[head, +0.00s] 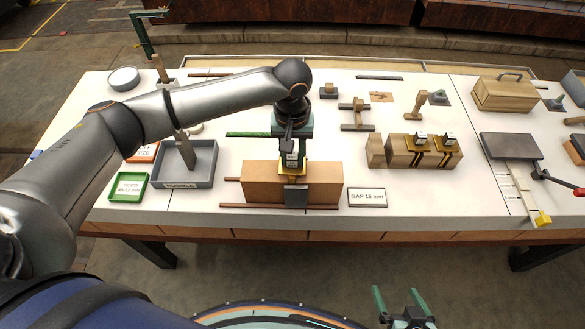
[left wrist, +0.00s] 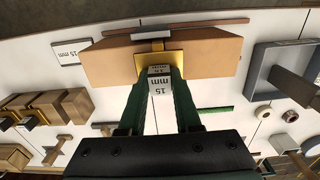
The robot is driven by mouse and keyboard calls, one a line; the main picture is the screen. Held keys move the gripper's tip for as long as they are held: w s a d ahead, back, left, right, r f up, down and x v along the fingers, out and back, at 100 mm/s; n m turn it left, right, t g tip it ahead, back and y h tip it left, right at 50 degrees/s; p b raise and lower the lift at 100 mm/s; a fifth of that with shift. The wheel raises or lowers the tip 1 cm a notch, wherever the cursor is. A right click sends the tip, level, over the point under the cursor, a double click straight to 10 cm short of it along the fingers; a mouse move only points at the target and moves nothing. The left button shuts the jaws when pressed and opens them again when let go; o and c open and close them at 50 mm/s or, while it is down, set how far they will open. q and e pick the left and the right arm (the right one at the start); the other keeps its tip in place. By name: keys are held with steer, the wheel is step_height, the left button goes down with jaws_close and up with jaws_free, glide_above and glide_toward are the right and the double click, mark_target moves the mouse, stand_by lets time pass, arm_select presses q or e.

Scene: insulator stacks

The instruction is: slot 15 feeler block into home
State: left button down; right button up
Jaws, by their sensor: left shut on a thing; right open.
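My left gripper (head: 291,150) is shut on the 15 mm feeler block (head: 291,161), whose white top reads "15 mm" in the left wrist view (left wrist: 159,82). The feeler block stands at the middle of a long tan block (head: 256,184), with a gold plate (left wrist: 146,62) around its base; how deep it sits is hidden. A grey piece (head: 296,195) shows on the tan block's front below it. A wooden rack (head: 398,158) to the right holds two labelled blocks with gold plates (head: 420,144). A gap shows at the rack's left part. My right gripper (head: 398,300) is open and empty, off the table's front.
A sign (head: 367,198) reading "GAP 15 mm" lies right of the tan block. A grey tray (head: 204,170) with an upright post and a green tray (head: 128,187) stand left. Wooden stands (head: 357,115) are behind. A dark plate (head: 510,146) lies right of the rack.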

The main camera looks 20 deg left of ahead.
arm_select(q)
steer(key=shift+r+p, duration=0.55)
steer(key=shift+p, duration=0.25)
steer(key=shift+r, duration=0.25)
steer(key=shift+r, duration=0.45)
steer(key=shift+r, duration=0.3)
steer(key=shift+r, duration=0.45)
steer(key=shift+r, duration=0.15)
stand_by(0.5)
steer(key=shift+r, duration=0.65)
